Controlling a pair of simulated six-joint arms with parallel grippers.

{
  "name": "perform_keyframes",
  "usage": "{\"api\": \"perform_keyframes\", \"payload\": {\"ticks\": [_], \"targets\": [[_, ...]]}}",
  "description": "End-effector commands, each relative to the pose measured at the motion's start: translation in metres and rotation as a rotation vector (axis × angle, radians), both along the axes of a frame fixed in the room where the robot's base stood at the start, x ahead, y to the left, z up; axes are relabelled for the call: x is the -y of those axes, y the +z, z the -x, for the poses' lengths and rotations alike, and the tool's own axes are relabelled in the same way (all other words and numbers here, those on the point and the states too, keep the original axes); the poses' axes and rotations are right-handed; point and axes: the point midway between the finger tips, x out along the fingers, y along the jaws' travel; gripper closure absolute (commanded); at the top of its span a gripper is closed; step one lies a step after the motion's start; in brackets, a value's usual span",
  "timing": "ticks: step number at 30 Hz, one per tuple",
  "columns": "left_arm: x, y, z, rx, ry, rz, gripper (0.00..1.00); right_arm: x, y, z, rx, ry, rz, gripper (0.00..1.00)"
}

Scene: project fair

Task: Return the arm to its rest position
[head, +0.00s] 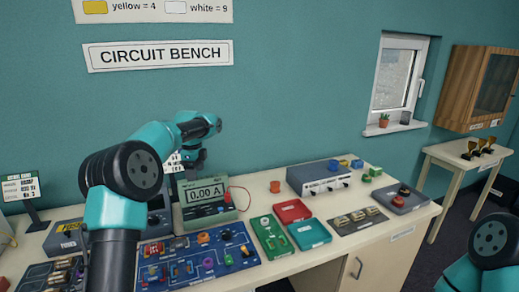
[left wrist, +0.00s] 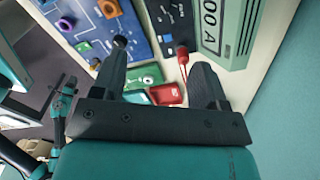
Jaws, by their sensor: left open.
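My left arm rises from the bottom left of the head view and bends over the back of the circuit bench. My left gripper (head: 195,163) hangs just above and behind the meter (head: 205,193), which reads 0.00 A. In the left wrist view the left gripper (left wrist: 160,58) has its two dark fingers apart with nothing held between them. The meter (left wrist: 222,30) shows beyond the fingers on the right there. My right arm (head: 490,245) shows only in part at the lower right of the head view; I cannot make out its gripper.
A blue circuit board (head: 200,260) lies in front of the meter. A green board (head: 269,238), a red tray (head: 292,210), a teal tray (head: 309,234) and a grey power unit (head: 318,178) stand to its right. A small sign stand (head: 20,188) is at far left.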

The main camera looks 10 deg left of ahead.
Motion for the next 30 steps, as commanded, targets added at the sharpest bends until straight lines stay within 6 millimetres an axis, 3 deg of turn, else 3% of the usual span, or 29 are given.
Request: {"api": "perform_keyframes", "payload": {"ticks": [30], "targets": [[0.0, -0.142, 0.0, -0.001, 0.001, 0.0, 0.33, 0.0, 0.0, 0.0, 0.0, 0.0, 0.0, 0.57]]}}
